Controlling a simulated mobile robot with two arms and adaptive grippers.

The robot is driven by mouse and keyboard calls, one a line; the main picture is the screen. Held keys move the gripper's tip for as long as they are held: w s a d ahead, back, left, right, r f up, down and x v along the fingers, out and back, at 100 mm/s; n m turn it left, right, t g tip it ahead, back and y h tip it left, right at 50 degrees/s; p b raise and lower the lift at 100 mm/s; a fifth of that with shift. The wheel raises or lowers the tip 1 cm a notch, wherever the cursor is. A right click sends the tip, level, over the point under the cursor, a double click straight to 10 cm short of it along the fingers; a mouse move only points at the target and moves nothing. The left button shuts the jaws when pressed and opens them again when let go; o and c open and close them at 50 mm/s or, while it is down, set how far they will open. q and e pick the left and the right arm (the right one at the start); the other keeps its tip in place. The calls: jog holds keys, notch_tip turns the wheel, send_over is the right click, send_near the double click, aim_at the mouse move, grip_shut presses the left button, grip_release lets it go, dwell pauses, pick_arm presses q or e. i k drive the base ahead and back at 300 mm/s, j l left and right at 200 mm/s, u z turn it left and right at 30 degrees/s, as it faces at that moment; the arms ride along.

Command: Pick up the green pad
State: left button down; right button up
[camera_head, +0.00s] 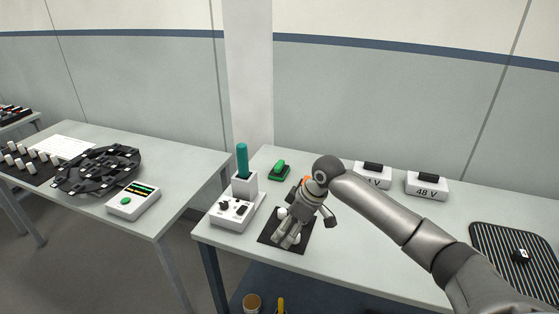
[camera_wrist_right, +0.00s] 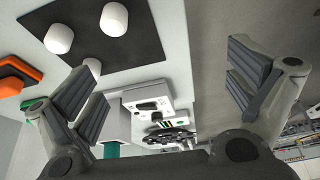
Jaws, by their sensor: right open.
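The green pad (camera_head: 279,171) lies on the near right table towards its back edge, with a dark part beside the green. In the right wrist view a green edge (camera_wrist_right: 31,103) shows at the left, mostly hidden behind a finger; it looks like the same pad. My right gripper (camera_head: 290,232) hangs over the black mat (camera_head: 268,238), in front of the pad and to its right, apart from it. In the wrist view its fingers (camera_wrist_right: 165,90) are wide apart with nothing held between them. My left gripper is not in view.
An orange piece (camera_wrist_right: 20,75) is close by, mostly hidden behind my arm in the head view. White knobs (camera_wrist_right: 113,20) stand on the mat. A white control box (camera_head: 232,212) and a teal handle (camera_head: 242,158) in a white holder stand left. White voltage blocks (camera_head: 427,187) stand right.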

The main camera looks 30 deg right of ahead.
aim_at(281, 170)
jog(key=i+l, duration=0.95)
jog(key=i, duration=0.2)
